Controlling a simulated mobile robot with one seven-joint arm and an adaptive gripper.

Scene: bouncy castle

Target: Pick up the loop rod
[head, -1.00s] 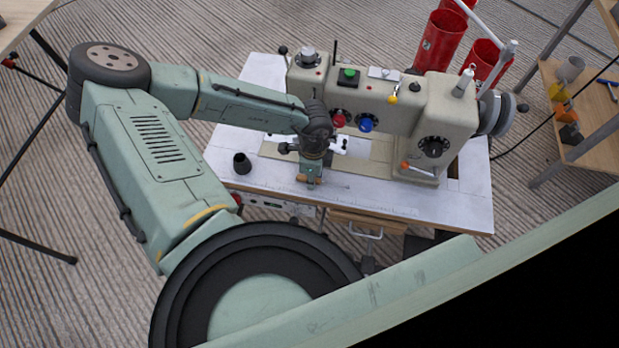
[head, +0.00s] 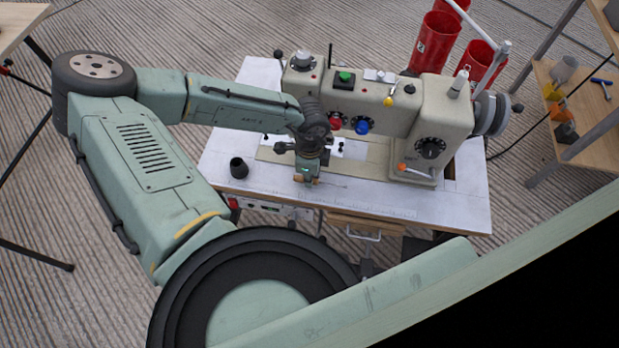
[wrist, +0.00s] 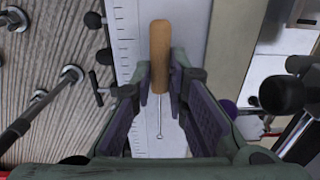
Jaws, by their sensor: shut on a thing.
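The loop rod (wrist: 160,52) has a tan wooden handle and a thin metal shaft ending in a small loop. In the wrist view it lies between the fingers of my gripper (wrist: 161,84), which is shut on the handle near its shaft end. The shaft points back toward the palm. In the head view my gripper (head: 306,180) is low at the white table's front edge, left of the sewing machine. It hides most of the handle there. I cannot tell whether the rod is clear of the tabletop.
The white table (head: 380,200) carries a large beige sewing machine (head: 437,115) behind and right of my gripper. A small black cup (head: 239,168) stands to the left. Red cylinders (head: 436,42) stand behind the machine. A wooden shelf (head: 590,100) is at the right.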

